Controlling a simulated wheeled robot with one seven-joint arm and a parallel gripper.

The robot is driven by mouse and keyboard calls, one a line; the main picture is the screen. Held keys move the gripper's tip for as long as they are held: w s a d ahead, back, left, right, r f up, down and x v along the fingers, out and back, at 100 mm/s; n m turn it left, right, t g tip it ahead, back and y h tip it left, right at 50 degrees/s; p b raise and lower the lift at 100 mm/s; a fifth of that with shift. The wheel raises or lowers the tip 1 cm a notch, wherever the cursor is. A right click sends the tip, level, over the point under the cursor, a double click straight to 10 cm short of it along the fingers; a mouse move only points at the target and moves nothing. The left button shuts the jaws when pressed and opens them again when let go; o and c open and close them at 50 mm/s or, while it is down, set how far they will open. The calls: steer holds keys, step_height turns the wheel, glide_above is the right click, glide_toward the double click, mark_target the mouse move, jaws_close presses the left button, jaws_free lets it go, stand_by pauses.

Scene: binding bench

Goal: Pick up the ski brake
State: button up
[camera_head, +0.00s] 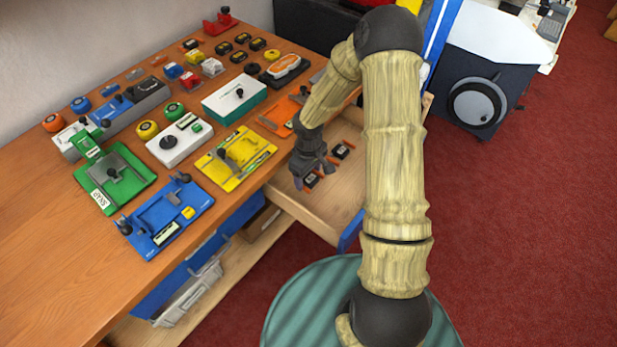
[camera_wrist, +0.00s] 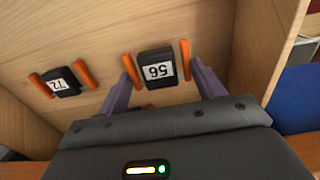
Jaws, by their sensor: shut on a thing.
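Two ski brakes, each a black block with a white number label and two orange arms, are at the open wooden drawer. My gripper (camera_head: 309,177) reaches down into the drawer. In the wrist view its two purple-grey fingers (camera_wrist: 160,76) are shut on the ski brake labelled 56 (camera_wrist: 157,69), one at each side by its orange arms. That brake also shows below the gripper in the head view (camera_head: 312,181), partly hidden. I cannot tell whether it is clear of the drawer floor. The other ski brake, labelled 72 (camera_wrist: 62,83), lies apart on the floor, also seen in the head view (camera_head: 342,151).
The drawer (camera_head: 330,211) has wooden walls close around the gripper and a blue front. The bench top (camera_head: 50,220) beside it holds a yellow jig (camera_head: 236,158), a blue jig (camera_head: 166,216), a green jig (camera_head: 115,178) and many small parts. Red carpet lies to the right.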

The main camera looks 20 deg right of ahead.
mark_target(308, 177)
step_height(308, 177, up, 8)
steer(key=shift+f+p, duration=0.15)
steer(key=shift+p, duration=0.3)
